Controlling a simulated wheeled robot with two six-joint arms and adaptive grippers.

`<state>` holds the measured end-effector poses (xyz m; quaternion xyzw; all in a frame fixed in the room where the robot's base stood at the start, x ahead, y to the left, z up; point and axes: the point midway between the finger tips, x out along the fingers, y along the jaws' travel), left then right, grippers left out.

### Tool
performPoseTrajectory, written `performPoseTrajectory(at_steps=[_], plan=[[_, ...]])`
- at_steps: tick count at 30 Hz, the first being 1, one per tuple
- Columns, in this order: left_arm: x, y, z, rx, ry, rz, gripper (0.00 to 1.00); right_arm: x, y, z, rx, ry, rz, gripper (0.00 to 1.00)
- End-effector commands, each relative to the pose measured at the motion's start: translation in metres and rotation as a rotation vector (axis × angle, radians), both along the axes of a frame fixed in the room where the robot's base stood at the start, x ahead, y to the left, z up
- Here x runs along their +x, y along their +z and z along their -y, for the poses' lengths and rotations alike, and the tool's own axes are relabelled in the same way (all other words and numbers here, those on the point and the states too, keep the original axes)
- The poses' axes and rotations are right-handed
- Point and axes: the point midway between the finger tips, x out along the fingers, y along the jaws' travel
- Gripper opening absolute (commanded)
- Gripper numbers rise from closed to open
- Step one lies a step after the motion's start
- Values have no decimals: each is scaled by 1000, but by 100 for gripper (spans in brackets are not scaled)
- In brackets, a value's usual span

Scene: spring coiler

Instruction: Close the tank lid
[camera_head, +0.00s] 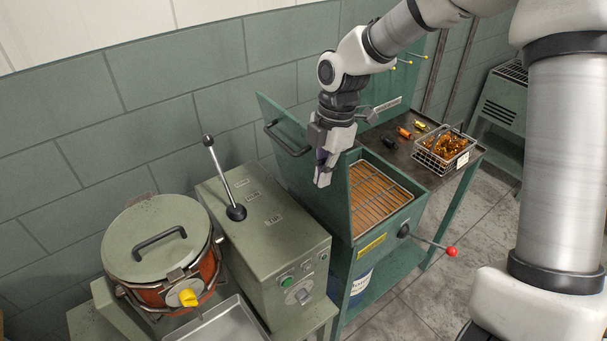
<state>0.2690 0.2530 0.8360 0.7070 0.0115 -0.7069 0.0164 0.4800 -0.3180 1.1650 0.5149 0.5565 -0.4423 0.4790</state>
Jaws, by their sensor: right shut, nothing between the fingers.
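The green tank (386,226) stands right of centre, with a wire rack (376,196) over an orange-brown interior. Its green lid (272,112) stands raised, upright along the left side of the tank, with a dark bar handle (287,141) on its left face. The tank's mouth is uncovered. My right gripper (322,178) is shut and empty, pointing down in front of the lid and right of the handle. It hides part of the lid; I cannot tell whether it touches it. My left gripper is not in view.
A grey-green control box (262,230) with an upright lever (221,172) stands left of the tank. Further left is a round pot with a closed lid (155,228). A wire basket (445,150) sits on the bench at right. A red-knobbed lever (450,251) sticks out at the tank's front.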

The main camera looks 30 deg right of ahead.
Motion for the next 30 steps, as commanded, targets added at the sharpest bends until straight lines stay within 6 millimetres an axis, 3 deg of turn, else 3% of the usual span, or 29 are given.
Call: performPoseTrajectory(at_steps=[8,24,30], plan=[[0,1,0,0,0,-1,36,0,0,2,1,0,-1,0],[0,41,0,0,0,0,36,5,14,58,1,-1,-1,0],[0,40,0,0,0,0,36,5,11,60,0,0,-1,0]])
